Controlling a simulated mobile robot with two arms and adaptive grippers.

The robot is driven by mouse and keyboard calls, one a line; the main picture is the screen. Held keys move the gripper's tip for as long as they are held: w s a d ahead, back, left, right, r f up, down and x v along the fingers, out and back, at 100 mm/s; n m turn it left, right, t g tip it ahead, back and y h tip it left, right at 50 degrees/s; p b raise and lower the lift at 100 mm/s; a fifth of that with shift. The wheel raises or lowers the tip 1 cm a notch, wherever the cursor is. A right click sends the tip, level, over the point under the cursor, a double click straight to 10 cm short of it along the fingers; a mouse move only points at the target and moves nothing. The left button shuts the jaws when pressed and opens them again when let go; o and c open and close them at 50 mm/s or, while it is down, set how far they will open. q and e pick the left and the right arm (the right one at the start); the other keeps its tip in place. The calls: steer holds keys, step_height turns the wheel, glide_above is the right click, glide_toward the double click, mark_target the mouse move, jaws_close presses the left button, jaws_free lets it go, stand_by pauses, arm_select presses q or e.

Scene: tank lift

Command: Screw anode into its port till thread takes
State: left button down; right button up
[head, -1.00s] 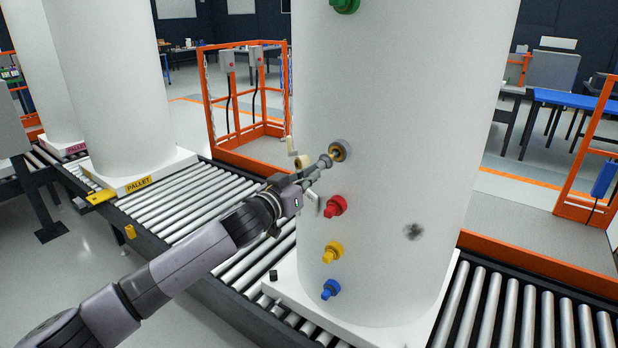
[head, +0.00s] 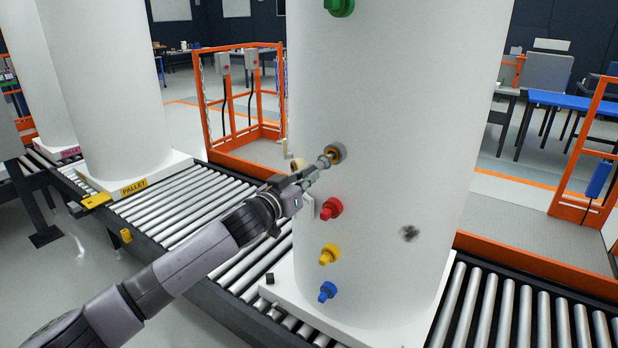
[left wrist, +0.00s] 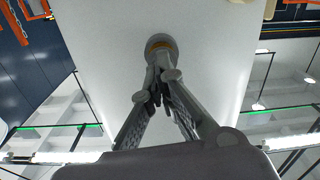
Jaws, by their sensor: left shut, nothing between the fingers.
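The white tank (head: 385,120) stands upright on the conveyor. Its port (head: 336,153) is a grey collar with a brass-coloured inside, on the tank's left side. The port also shows at the top centre of the left wrist view (left wrist: 160,43). My left gripper (head: 319,167) is shut, its tip just in front of the port and pointing at it. In the left wrist view the fingers (left wrist: 156,80) come together right below the port. I cannot make out the anode apart from the grey parts at the fingertips and the port. My right gripper is not in view.
Red (head: 331,209), yellow (head: 329,254) and blue (head: 327,291) fittings sit on the tank below the port; a green one (head: 341,7) is above. Roller conveyor (head: 185,198) and another tank (head: 105,90) lie left. An orange railing (head: 240,100) stands behind.

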arm_select(q)
steer(key=p+v, duration=0.1)
steer(key=v, duration=1.4)
steer(key=shift+p, duration=0.35)
steer(key=shift+d+r, duration=0.1)
steer(key=shift+r, duration=0.05)
